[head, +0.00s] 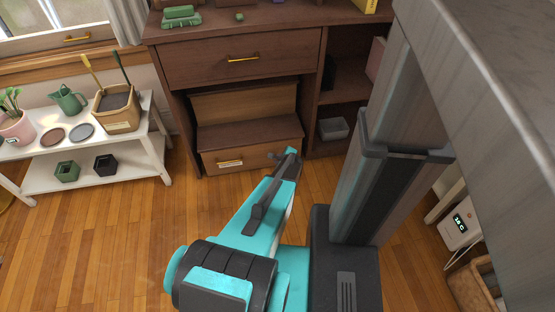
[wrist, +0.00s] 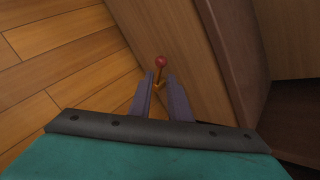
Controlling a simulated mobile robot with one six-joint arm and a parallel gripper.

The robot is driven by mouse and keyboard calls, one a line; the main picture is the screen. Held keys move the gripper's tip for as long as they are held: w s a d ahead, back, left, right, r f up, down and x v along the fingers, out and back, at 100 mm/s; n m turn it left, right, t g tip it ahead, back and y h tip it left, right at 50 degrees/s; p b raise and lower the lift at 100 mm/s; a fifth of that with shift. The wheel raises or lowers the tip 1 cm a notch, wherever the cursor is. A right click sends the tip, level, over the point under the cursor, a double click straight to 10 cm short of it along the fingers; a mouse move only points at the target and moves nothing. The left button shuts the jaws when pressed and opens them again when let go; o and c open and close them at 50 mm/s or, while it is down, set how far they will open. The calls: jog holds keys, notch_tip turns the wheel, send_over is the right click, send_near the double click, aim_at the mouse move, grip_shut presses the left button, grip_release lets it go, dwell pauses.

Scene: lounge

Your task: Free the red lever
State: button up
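The red lever (wrist: 160,61) shows in the wrist view as a small red ball on a short brass-coloured stem. It stands against a brown wooden panel (wrist: 185,45). My gripper (wrist: 160,76) has its two grey fingers apart, with the stem showing in the gap between them and the red ball just past the tips. I cannot tell whether either finger touches the stem. In the head view my gripper (head: 291,153) is in front of the desk's lower drawer (head: 250,157), near its right end. The lever cannot be made out there.
The dark wooden desk (head: 180,45) stands ahead, with a grey bin (head: 333,128) on its right-hand lower shelf. A white plant bench (head: 145,142) is at the left. A white device with a display (head: 460,226) is at the right. The wooden floor (head: 120,230) between is clear.

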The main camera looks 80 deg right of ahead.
jog(key=p+v, duration=0.1)
jog(key=v, duration=0.9)
jog(key=shift+s+p, duration=0.15)
jog(key=shift+p, duration=0.15)
